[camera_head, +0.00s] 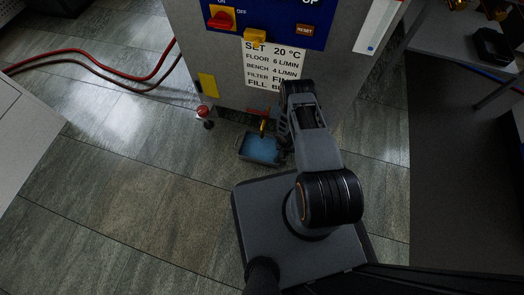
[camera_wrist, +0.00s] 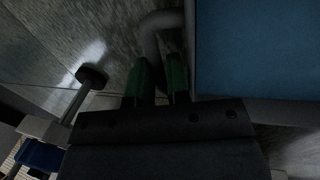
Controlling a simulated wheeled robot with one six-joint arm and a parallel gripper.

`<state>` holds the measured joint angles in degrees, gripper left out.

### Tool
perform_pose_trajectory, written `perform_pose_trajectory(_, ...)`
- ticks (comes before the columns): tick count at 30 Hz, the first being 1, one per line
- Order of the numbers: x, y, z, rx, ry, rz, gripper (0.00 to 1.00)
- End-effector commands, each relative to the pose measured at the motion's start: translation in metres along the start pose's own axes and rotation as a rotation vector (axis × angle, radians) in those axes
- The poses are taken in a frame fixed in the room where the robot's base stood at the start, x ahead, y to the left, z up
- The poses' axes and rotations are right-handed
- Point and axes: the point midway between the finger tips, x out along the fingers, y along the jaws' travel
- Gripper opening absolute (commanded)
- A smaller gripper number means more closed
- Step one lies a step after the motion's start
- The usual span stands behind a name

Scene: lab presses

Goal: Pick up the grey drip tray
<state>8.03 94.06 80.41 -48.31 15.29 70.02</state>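The grey drip tray (camera_head: 243,157) is under the brass tap at the foot of the grey machine, with a blue surface inside. In the wrist view its grey wall (camera_wrist: 195,50) and blue inside fill the right side. A grey looped handle (camera_wrist: 150,38) sticks out from its left side. My gripper (camera_wrist: 158,75) is beside the tray, with its two green fingers on either side of the handle. The handle runs down into the narrow gap between them. It is too dark to tell whether the fingers press on it. In the head view my arm hides the gripper.
The machine (camera_head: 330,60) stands close behind the tray, with its brass tap (camera_head: 263,126) just above it. A caster foot (camera_wrist: 91,76) is left of the fingers. A red hose (camera_head: 120,80) lies on the floor at left. The tiled floor (camera_head: 130,180) left of the tray is clear.

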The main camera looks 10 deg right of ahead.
Motion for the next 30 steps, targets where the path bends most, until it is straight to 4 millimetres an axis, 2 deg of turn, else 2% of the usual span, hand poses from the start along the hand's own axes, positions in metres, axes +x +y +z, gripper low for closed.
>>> perform_pose_trajectory(2,0.01,-0.0003,-0.0005,0.001,0.001,-0.001,0.17)
perform_pose_trajectory(9,0.0093,0.0008,-0.0008,0.002,0.001,-0.001,0.16)
perform_pose_trajectory(14,0.0093,0.001,-0.0008,0.002,0.0,-0.001,0.0)
perform_pose_trajectory(30,0.0078,0.0017,-0.0014,0.003,0.001,-0.001,0.0)
